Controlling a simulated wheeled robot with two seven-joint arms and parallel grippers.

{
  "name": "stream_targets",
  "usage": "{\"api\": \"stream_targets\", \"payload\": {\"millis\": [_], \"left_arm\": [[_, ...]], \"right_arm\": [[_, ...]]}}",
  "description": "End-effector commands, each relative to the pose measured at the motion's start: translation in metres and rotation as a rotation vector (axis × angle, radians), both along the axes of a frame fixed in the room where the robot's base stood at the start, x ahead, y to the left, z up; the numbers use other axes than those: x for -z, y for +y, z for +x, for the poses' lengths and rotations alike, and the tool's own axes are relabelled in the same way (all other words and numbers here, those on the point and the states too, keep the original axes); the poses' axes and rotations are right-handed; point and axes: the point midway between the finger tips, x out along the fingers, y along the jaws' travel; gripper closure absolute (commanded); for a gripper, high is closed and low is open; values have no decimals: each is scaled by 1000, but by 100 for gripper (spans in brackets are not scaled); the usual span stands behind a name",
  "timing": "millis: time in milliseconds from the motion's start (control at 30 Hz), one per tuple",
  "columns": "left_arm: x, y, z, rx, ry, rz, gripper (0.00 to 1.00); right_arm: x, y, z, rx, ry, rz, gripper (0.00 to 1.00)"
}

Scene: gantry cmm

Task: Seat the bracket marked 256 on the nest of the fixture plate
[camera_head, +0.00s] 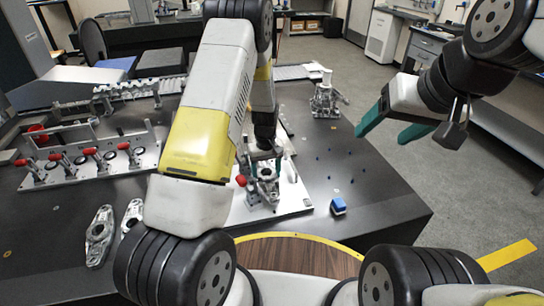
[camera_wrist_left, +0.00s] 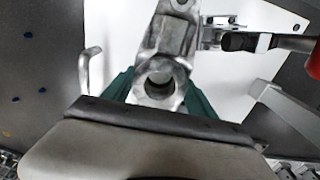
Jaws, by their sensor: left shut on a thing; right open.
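My left gripper (camera_head: 265,158) is shut on a grey metal bracket (camera_wrist_left: 170,45), with its green fingers on both sides of the bracket's ringed end in the left wrist view. In the head view the bracket (camera_head: 267,188) is partly hidden by my arm and fingers. It is over the white fixture plate (camera_head: 292,201), which also shows in the left wrist view (camera_wrist_left: 222,95). I cannot tell whether the bracket touches the nest, which is hidden. No number is readable on it. My right gripper (camera_head: 392,130) is open and empty, off the right side of the table.
Two similar metal brackets (camera_head: 100,236) lie at the table's front left. Another metal part (camera_head: 325,97) stands at the back right. A red-handled clamp (camera_wrist_left: 265,43) is beside the held bracket. A clamp fixture (camera_head: 90,165) stands left. A blue block (camera_head: 338,206) lies near the front edge.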

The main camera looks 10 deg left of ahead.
Motion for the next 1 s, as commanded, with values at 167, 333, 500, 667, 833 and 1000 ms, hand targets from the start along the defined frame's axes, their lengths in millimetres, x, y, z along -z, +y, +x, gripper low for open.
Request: {"api": "stream_targets", "payload": {"millis": [167,333,500,667,833,1000], "left_arm": [[3,0,1,0,-1,-1,100],[6,0,1,0,-1,-1,100],[10,0,0,0,0,0,100],[13,0,0,0,0,0,100],[16,0,0,0,0,-1,100],[19,0,0,0,-1,-1,100]], "right_arm": [[0,0,0,0,0,0,32],[0,0,0,0,0,0,32],[0,0,0,0,0,0,32],[0,0,0,0,0,0,32],[0,0,0,0,0,0,32],[0,0,0,0,0,0,32]]}}
